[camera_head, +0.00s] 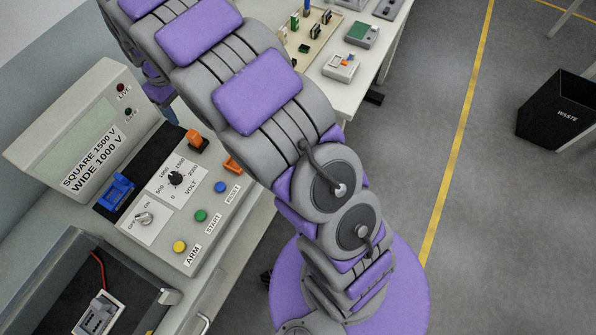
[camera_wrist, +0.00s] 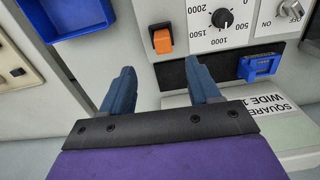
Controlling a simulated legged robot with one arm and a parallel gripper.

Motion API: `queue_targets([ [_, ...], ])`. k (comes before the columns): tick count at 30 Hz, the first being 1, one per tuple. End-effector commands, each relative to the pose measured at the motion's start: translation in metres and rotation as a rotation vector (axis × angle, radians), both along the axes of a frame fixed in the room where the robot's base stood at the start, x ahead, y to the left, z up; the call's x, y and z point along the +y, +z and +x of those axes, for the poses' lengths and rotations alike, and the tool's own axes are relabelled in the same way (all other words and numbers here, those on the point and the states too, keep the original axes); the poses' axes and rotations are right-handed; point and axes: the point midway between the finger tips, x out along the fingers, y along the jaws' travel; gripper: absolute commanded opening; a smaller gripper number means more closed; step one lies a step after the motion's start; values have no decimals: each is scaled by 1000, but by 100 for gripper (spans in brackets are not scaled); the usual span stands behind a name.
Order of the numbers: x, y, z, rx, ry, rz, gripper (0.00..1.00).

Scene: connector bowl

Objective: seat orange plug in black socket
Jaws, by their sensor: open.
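An orange plug (camera_head: 195,137) stands at the black socket (camera_head: 198,148) on the grey test unit's panel, beside the dial. In the wrist view the orange plug (camera_wrist: 163,41) shows against the black socket (camera_wrist: 151,30); how deep it sits I cannot tell. My gripper (camera_wrist: 160,86) is open with its two blue fingers apart and nothing visible between them. The plug lies beyond the fingertips, apart from them. A second orange piece (camera_head: 233,164) is partly hidden by my arm.
A blue connector (camera_head: 116,191) sits on the unit's black strip, also in the wrist view (camera_wrist: 260,66). A dial (camera_head: 175,178) and coloured buttons are close by. A blue tray (camera_wrist: 65,14) is at the wrist view's upper left. A waste bin (camera_head: 556,112) stands at right; the floor before it is clear.

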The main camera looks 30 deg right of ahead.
Motion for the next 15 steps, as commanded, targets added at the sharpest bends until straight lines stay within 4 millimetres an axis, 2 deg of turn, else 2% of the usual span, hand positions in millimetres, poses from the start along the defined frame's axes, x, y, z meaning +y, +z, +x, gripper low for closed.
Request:
queue_targets([
  [5,-36,33,-37,7,-88,-12,61],
  [9,-68,58,-82,26,-176,-24,61],
  [15,-104,83,-151,52,-293,-32,61],
])
